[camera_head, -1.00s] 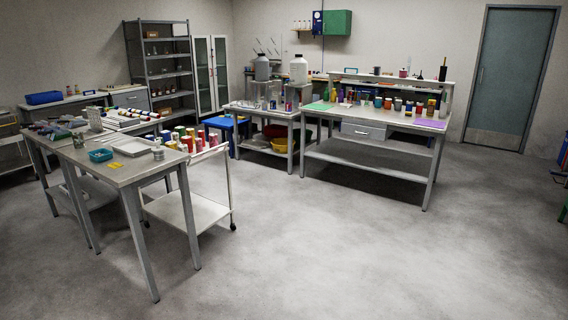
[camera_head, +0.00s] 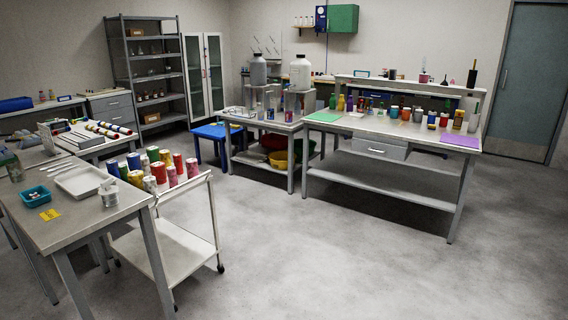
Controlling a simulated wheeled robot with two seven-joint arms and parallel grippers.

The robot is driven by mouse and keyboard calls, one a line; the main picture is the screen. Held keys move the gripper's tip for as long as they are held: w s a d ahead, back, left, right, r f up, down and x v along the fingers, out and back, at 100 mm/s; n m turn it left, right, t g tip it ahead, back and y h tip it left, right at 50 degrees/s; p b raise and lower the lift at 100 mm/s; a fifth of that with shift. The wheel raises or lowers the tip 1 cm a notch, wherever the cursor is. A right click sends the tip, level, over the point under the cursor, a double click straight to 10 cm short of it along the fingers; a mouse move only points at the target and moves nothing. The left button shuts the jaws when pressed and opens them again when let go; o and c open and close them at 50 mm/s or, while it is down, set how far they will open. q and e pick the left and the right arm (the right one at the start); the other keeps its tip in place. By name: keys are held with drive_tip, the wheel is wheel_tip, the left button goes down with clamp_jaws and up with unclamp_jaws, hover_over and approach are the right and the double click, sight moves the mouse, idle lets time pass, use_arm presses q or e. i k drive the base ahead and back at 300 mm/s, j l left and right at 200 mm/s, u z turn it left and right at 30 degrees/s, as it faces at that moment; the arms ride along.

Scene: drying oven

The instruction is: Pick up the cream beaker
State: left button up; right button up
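Several small coloured cups and beakers stand in a row on the right workbench (camera_head: 330,128), well ahead of me. Neither of my grippers is in view.
A white trolley (camera_head: 185,255) with coloured cans stands against the left table (camera_head: 75,232). A low table (camera_head: 262,168) with large bottles stands left of the workbench. A blue stool (camera_head: 208,132) is beside it. The floor (camera_head: 350,265) before the workbench is clear.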

sight(261, 115)
drive_tip(key=i, duration=5.5)
drive_tip(key=u, duration=0.45)
drive_tip(key=i+z, duration=0.25)
drive_tip(key=i, duration=0.55)
drive_tip(key=i+j+z, duration=0.1)
drive_tip(key=i+z, duration=0.15)
drive_tip(key=i, duration=0.5)
